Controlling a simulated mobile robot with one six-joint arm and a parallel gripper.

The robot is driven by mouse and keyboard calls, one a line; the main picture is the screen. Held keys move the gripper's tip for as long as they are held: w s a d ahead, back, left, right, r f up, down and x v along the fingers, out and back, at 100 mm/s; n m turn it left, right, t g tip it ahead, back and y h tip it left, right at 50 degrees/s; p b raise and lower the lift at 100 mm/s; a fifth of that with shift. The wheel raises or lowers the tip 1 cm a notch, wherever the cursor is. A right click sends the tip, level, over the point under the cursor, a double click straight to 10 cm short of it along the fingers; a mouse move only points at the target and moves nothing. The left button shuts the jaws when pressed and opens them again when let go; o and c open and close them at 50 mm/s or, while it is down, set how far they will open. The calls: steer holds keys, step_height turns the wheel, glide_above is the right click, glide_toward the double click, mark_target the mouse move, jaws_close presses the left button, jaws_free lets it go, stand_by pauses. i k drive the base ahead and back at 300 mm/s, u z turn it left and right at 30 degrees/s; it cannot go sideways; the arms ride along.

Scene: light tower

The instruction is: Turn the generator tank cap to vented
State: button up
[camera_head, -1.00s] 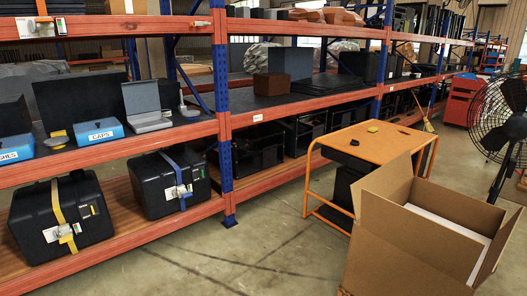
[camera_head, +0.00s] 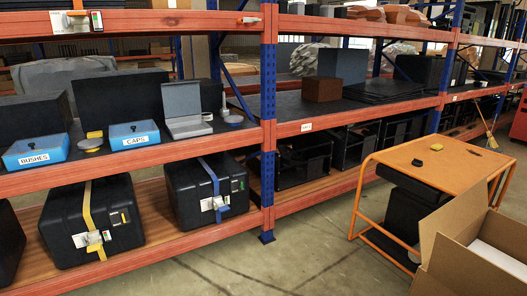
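I cannot make out a generator or a tank cap for certain in this view. A blue box labelled CAPS (camera_head: 134,134) sits on the middle shelf at the left. A blue box labelled BUSHES (camera_head: 36,151) stands to its left. Two black cases sit on the lower shelf, one with a yellow strap (camera_head: 90,215) and one with a blue strap (camera_head: 215,180). Each has a light fitting and a tag on its front, too small to read. My gripper is not in view.
An orange metal table (camera_head: 437,166) with small dark and yellow items stands on the right. An open cardboard box (camera_head: 450,245) is in front of it. Racking with blue uprights (camera_head: 268,120) runs along the back. The concrete floor (camera_head: 300,262) between is clear.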

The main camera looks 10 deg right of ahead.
mark_target(417, 163)
steer(key=u, duration=0.1)
steer(key=i, duration=1.65)
steer(key=z, duration=0.35)
steer(key=i, duration=0.8)
steer(key=z, duration=0.7)
steer(key=i, duration=0.6)
steer(key=z, duration=0.95)
steer(key=i, duration=0.75)
steer(key=z, duration=0.4)
